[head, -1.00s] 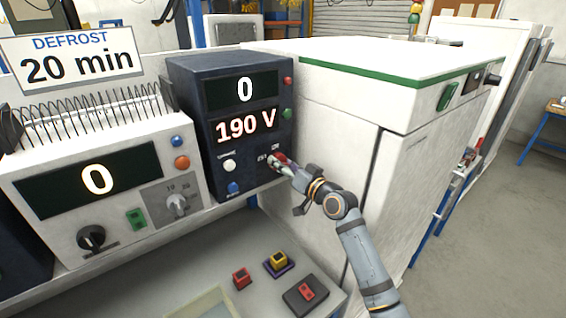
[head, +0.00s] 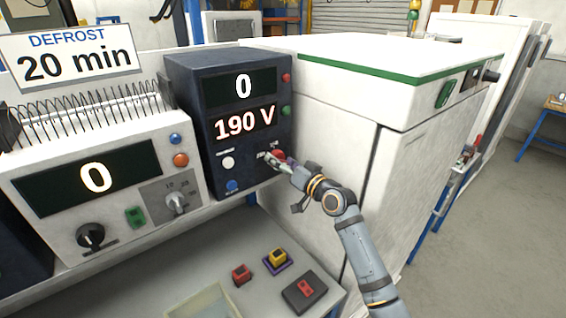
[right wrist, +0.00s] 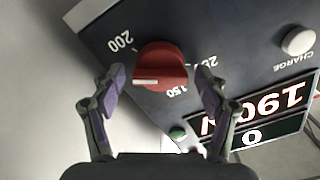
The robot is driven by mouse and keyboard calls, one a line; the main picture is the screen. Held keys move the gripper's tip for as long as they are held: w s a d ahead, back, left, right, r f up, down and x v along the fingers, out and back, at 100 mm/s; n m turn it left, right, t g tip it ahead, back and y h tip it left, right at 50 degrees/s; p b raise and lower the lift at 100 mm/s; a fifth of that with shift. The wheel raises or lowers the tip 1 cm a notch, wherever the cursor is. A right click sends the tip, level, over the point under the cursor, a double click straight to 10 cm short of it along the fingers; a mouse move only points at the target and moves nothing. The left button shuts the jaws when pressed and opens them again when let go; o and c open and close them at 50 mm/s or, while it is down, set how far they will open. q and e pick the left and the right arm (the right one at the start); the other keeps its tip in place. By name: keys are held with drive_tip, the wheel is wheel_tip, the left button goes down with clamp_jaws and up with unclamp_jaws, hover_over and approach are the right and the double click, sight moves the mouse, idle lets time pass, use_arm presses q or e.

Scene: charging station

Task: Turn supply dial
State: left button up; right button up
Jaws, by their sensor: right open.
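The supply is a dark blue box (head: 210,165) whose displays read 0 and 190 V. Its dial is a red round knob (right wrist: 160,65) with a white pointer mark, among printed numbers including 150 and 200. In the head view the red dial (head: 279,154) shows at the supply's lower right, partly covered by my gripper. My right gripper (head: 275,160) is open in front of it. In the right wrist view the open fingers (right wrist: 159,82) stand to either side of the dial, with gaps visible. My left gripper is not in view.
A white charge button (right wrist: 298,40) is on the same panel. A white unit (head: 95,180) with a 0 display and its own knobs stands left. A white cabinet (head: 330,120) is close on the right. Red and yellow buttons (head: 277,257) sit on the lower bench.

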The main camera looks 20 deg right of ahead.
drive_tip(key=v, duration=1.2)
drive_tip(key=shift+r, duration=0.1)
idle(0.4)
